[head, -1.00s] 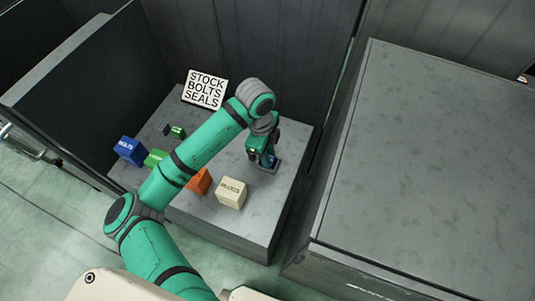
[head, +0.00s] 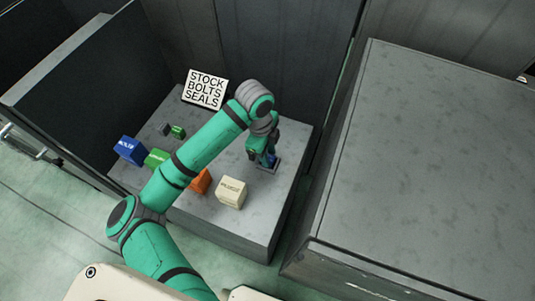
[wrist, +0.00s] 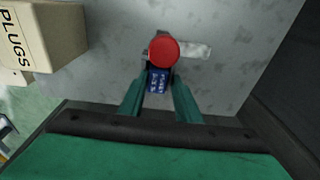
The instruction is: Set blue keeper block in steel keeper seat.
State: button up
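My gripper (head: 266,161) points down over the right part of the grey bench top. In the wrist view its two green fingers (wrist: 160,76) come together on either side of a small blue block (wrist: 158,81) with white lettering, which I take for the keeper block. The fingers appear closed against its sides. A red round cap (wrist: 164,50) covers the block's far end in that view. A pale metal strip (wrist: 195,50) lies beside the cap. I cannot single out the steel keeper seat with certainty; the gripper and cap hide part of the spot.
A cream PLUGS box (head: 231,192) stands near the front of the bench (head: 250,230). An orange box (head: 201,181), a green box (head: 156,158) and a blue BOLTS box (head: 130,150) stand further left. A sign (head: 205,89) stands behind. Dark walls enclose the back.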

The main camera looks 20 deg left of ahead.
jog(key=shift+s+f, duration=0.35)
jog(key=shift+f, duration=0.25)
notch_tip(320, 180, up, 13)
jog(key=a, duration=0.1)
jog(key=shift+w+a+r, duration=0.15)
jog(key=shift+a+r, duration=0.05)
dwell(0.4)
